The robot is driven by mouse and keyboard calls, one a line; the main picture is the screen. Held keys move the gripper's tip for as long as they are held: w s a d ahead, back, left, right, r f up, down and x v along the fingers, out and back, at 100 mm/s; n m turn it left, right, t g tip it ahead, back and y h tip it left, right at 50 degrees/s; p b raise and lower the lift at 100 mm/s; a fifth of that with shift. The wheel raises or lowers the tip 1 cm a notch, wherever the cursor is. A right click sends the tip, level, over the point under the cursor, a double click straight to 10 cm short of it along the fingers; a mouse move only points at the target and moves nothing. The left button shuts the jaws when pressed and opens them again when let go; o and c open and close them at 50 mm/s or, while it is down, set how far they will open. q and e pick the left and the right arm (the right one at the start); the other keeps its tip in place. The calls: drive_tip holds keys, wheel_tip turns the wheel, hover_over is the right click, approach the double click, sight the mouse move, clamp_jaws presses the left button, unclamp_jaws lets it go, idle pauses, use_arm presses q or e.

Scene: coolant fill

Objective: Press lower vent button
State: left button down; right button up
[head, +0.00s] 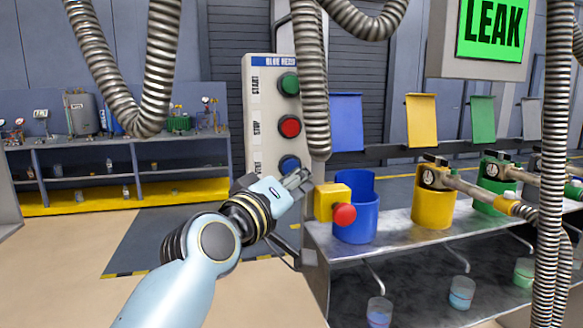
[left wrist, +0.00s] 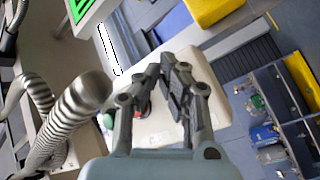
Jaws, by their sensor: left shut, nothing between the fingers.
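A pale control panel (head: 258,110) headed in blue stands upright at the middle. It carries a green START button (head: 289,83), a red STOP button (head: 289,126) and, lowest, a blue vent button (head: 289,163), whose label is partly cut off. My left gripper (head: 300,179) is shut and empty, its tips just below the blue button in the picture; I cannot tell whether they touch the panel. In the left wrist view the shut fingers (left wrist: 174,62) lie over the panel (left wrist: 205,75), beside the red button (left wrist: 142,108); the blue button is hidden there. My right gripper is not in view.
A yellow box with a red knob (head: 344,214) sits right of my left gripper, at the bench (head: 400,255) edge. Blue (head: 357,226), yellow (head: 432,208) and green containers stand on the bench. A ribbed hose (head: 313,90) hangs close to the panel's right side. A green LEAK screen (head: 493,25) hangs upper right.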

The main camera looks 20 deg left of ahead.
use_arm(q)
drive_tip(key=shift+a, duration=0.1)
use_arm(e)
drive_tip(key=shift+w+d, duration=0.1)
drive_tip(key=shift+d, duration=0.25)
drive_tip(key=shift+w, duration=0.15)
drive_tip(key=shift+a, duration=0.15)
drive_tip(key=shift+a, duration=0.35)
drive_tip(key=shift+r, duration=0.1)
use_arm(q)
drive_tip(key=shift+w+a, duration=0.2)
drive_tip(key=shift+w, duration=0.15)
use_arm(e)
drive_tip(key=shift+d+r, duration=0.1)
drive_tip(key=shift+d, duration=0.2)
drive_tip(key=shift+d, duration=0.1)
